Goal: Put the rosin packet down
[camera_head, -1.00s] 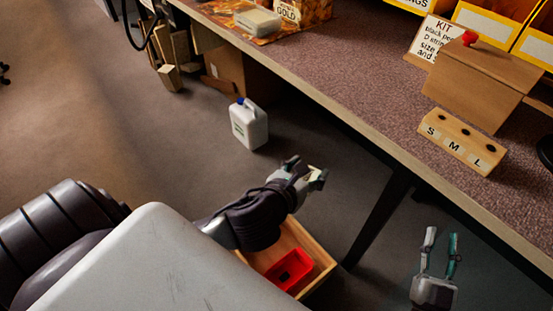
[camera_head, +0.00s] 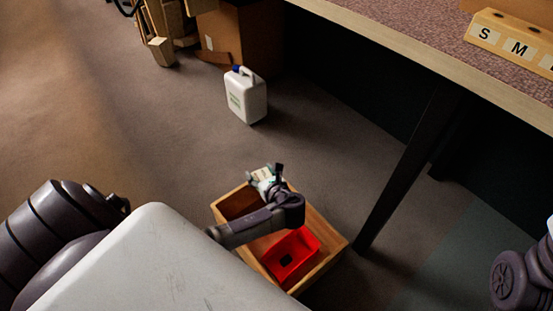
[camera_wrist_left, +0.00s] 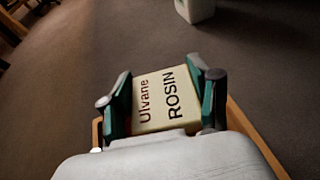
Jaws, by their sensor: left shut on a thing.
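My left gripper (camera_head: 266,180) is shut on the rosin packet (camera_head: 261,174), above the far end of an open wooden box (camera_head: 335,246) on the floor. In the left wrist view the cream packet (camera_wrist_left: 160,98), lettered "Ulvane ROSIN", sits between the two teal fingers of my left gripper (camera_wrist_left: 163,88). Parts of the box's wooden rim (camera_wrist_left: 243,122) show beyond the fingers there. A red tray (camera_head: 291,254) lies in the near part of the box, and my wrist covers part of the box. My right gripper is out of view.
A white jug (camera_head: 246,96) with a blue cap stands on the floor beyond the box. A dark table leg (camera_head: 408,175) stands right of the box, under the workbench (camera_head: 440,50). A cardboard box (camera_head: 240,38) and wood pieces are at the back. Floor left of the jug is clear.

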